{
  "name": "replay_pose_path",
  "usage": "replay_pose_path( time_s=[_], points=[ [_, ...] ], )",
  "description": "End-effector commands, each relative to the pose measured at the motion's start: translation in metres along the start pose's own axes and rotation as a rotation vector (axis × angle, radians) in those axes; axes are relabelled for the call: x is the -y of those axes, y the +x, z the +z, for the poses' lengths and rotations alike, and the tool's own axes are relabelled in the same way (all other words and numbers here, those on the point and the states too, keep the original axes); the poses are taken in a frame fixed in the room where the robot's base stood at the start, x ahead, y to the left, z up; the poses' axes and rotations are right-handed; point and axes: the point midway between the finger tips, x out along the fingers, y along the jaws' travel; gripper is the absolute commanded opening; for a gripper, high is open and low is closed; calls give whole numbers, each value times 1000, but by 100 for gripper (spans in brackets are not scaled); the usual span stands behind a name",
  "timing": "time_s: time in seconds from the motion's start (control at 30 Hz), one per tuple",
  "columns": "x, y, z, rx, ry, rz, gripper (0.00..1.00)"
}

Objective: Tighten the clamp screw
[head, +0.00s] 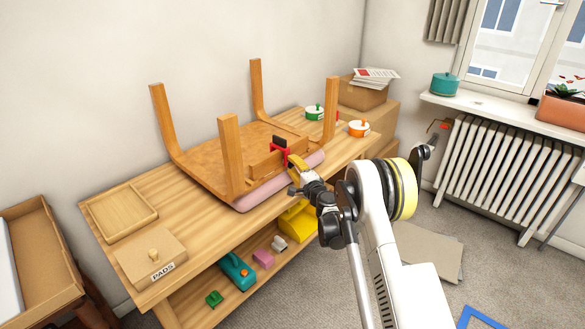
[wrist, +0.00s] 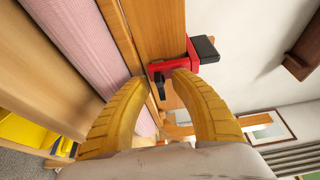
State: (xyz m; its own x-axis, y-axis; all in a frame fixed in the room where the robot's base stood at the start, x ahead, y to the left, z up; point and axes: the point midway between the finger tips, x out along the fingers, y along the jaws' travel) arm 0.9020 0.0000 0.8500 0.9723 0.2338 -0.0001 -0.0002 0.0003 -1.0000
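A red clamp (head: 279,147) with a black upper end sits on the wooden rail (head: 262,166) of the upturned table on the bench. In the wrist view the clamp's red body (wrist: 178,66) lies just beyond my fingertips. A short dark piece, apparently the clamp screw (wrist: 161,88), shows in the gap between the fingertips. My gripper (wrist: 160,81) has two yellow fingers standing apart, with nothing held. I cannot tell whether either finger touches the screw. In the head view my gripper (head: 296,166) is at the front side of the clamp, and its fingers partly hide the screw side.
The upturned table's legs (head: 230,155) stand up around the clamp. A pink roll (head: 255,193) lies along the bench's front edge. Green (head: 315,112) and orange (head: 358,128) round items stand to the right. A tray (head: 122,212) and PADS box (head: 150,258) are at left.

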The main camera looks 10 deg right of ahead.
Motion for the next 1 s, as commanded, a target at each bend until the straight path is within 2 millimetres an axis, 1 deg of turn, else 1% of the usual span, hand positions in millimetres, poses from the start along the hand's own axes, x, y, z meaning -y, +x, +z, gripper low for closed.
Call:
replay_pose_path(
  time_s=[0.2, 0.23, 0.27, 0.3, 0.33, 0.77, 1.0],
  points=[
    [0, 0, 0, 0, 0, 0, 29],
    [0, 0, 0, 0, 0, 0, 25],
    [0, 0, 0, 0, 0, 0, 16],
    [0, 0, 0, 0, 0, 0, 4],
    [0, 0, 0, 0, 0, 0, 0],
    [1, 0, 0, -1, 10, 4, 0],
    [2, 0, -1, -2, 91, 38, 0]
  ],
)
